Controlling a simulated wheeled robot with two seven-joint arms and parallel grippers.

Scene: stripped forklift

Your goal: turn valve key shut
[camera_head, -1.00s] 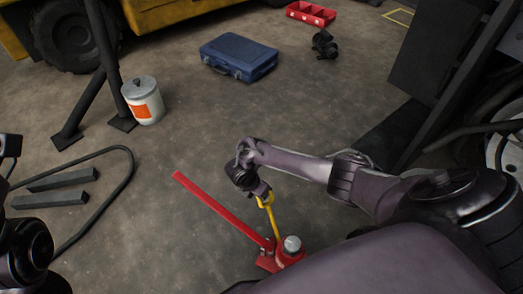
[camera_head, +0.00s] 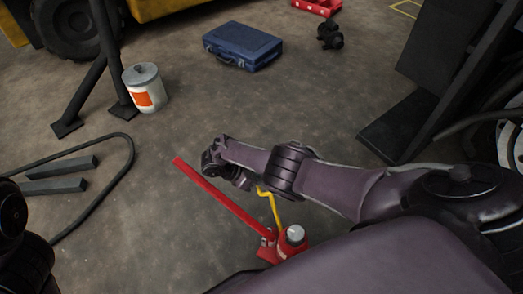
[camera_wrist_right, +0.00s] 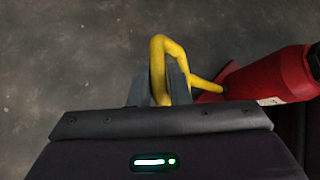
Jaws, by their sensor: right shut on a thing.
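The yellow valve key (camera_head: 275,208) rises from the base of a red bottle jack (camera_head: 291,243) on the floor. Its upper end bends left toward my right gripper. In the right wrist view, the key's bent handle (camera_wrist_right: 171,48) stands between the grey fingers of my right gripper (camera_wrist_right: 160,90), which is shut on it. The key's other end runs to the red jack body (camera_wrist_right: 265,80). In the head view my right wrist mostly hides the fingers. Only part of my left arm shows at the left edge; its gripper is out of view.
The jack's long red lever (camera_head: 220,196) slopes up left, close to my right wrist. A blue case (camera_head: 242,48) is behind. The middle floor is clear.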

